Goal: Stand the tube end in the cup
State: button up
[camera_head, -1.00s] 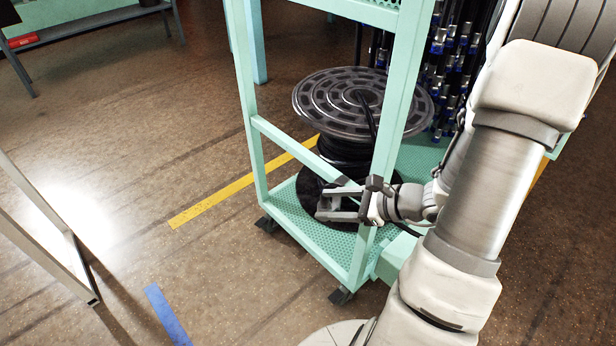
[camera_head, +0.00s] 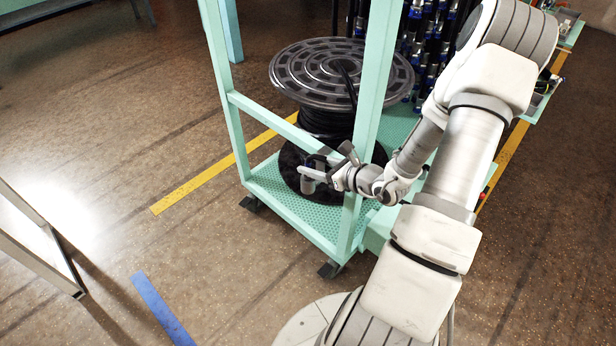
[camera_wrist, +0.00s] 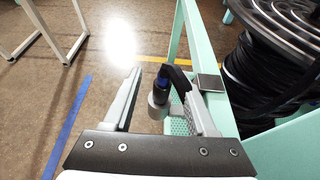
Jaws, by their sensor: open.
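My gripper (camera_wrist: 157,95) is open, with its two grey fingers apart. In the wrist view a tube end shows between them, nearer the right finger: a black bend (camera_wrist: 178,76) and a blue collar (camera_wrist: 164,84). Below the collar is a light grey cylinder (camera_wrist: 157,106) that looks like the cup; I cannot tell how far the tube end sits inside it. In the head view my gripper (camera_head: 318,166) is at the lower part of the green rack. A grey cylinder (camera_head: 308,184) shows just below its fingers; the tube end is hidden there.
The green rack's front post (camera_head: 366,120) and crossbar (camera_head: 268,117) stand close around my gripper. A hose reel (camera_head: 340,72) stands on the perforated lower shelf (camera_head: 290,212). Hanging hoses (camera_head: 432,50) are behind.

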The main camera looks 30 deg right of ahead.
jog(key=shift+d+f+b+x, duration=0.15)
jog(key=shift+b+x, duration=0.45)
jog(key=shift+x, duration=1)
jog(key=shift+d+f+b+x, duration=0.15)
jog(key=shift+b+x, duration=0.4)
jog(key=shift+x, duration=1)
jog(key=shift+s, duration=0.1)
grip_shut()
